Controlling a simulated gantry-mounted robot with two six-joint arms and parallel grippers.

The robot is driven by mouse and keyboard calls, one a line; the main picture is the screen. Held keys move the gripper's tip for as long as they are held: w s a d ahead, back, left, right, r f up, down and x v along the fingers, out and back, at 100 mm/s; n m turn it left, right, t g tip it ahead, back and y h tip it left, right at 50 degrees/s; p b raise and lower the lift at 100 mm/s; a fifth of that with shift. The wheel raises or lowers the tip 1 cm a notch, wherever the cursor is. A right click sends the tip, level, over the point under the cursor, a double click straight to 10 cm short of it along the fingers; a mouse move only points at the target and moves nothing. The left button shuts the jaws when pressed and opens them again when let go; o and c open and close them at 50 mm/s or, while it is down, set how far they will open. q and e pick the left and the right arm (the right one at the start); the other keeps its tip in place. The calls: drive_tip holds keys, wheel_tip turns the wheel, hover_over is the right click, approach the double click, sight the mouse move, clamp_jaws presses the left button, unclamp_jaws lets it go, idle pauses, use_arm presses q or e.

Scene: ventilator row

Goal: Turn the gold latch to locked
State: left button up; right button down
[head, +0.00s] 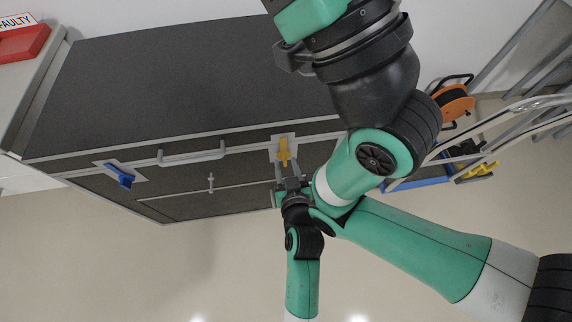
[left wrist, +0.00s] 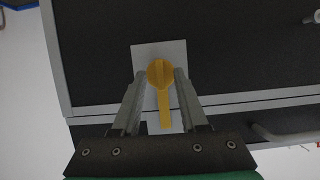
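The gold latch (head: 284,152) sits on a pale plate on the front of the dark cabinet, near its right end. In the left wrist view the latch (left wrist: 161,88) has a round hub, and its handle points down toward the gripper's base. My left gripper (head: 289,173) is open just in front of the latch. In the left wrist view its fingers (left wrist: 160,78) stand on either side of the hub, with narrow gaps, and look not closed on it. The right gripper's fingers do not show.
A blue latch (head: 120,175) is on the cabinet's left part, with a bar handle (head: 192,156) between the latches. The dark cabinet top (head: 190,75) is clear. An orange reel (head: 455,102) and metal rails (head: 520,105) stand at right. A red box (head: 22,45) is at top left.

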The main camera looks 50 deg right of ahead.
use_arm(q)
drive_tip(key=shift+s+a+r+p, duration=0.15)
drive_tip(key=shift+s+r+p, duration=0.05)
drive_tip(key=shift+s+p, duration=0.1)
drive_tip(key=p+v, duration=0.4)
drive_tip(key=v, duration=0.6)
drive_tip(key=shift+s+a, duration=0.25)
drive_tip(key=shift+a, duration=0.05)
drive_tip(key=shift+r, duration=0.1)
